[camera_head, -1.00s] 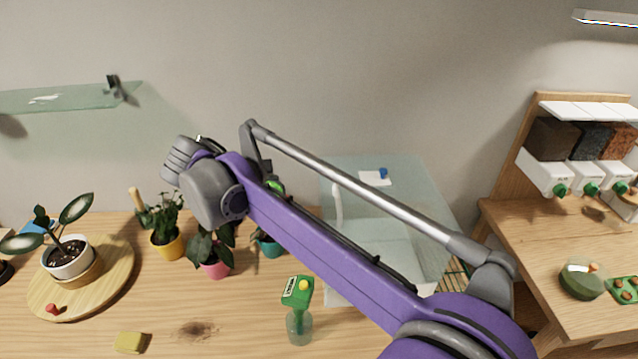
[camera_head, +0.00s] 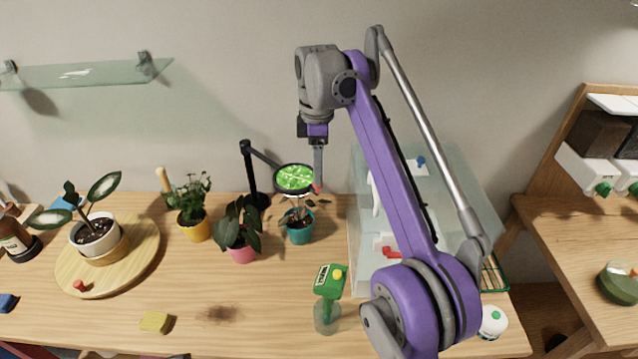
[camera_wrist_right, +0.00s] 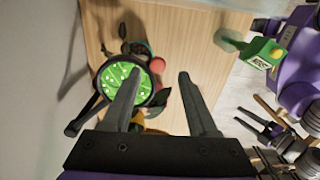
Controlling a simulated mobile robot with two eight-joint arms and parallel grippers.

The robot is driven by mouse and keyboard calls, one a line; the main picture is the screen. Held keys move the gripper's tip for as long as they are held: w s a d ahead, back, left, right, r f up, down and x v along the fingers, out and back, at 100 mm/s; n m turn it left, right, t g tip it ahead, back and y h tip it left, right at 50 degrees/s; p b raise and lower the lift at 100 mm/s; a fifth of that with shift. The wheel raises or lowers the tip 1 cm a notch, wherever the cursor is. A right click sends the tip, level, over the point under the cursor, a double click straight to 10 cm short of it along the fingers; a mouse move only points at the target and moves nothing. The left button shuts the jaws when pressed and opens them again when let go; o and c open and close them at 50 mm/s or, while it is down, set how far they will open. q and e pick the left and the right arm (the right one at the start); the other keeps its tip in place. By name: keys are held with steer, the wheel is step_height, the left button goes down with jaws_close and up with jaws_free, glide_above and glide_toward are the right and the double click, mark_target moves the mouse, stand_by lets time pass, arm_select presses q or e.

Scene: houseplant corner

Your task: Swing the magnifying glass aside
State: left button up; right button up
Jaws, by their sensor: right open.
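The magnifying glass (camera_head: 295,179) has a round black-rimmed lens full of magnified green, on a jointed black arm and stand. It hangs over a small plant in a teal pot (camera_head: 300,231). A red tab shows at the lens's right edge. My right gripper (camera_head: 318,182) points down just right of the lens. In the right wrist view its fingers (camera_wrist_right: 160,73) are open, with the red tab (camera_wrist_right: 157,65) in the gap and the left finger overlapping the lens (camera_wrist_right: 122,82). Contact cannot be told. A small dark two-pronged shape (camera_wrist_right: 262,128) there may be my left gripper.
A green-topped spray bottle (camera_head: 329,300) is in front. A clear glass case (camera_head: 465,195) stands right, behind my arm. A glass shelf (camera_head: 90,74) is on the wall.

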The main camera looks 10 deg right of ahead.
steer(key=shift+w+f+b, duration=0.1)
steer(key=shift+f+b, duration=0.3)
steer(key=shift+f, duration=1.45)
jaws_close()
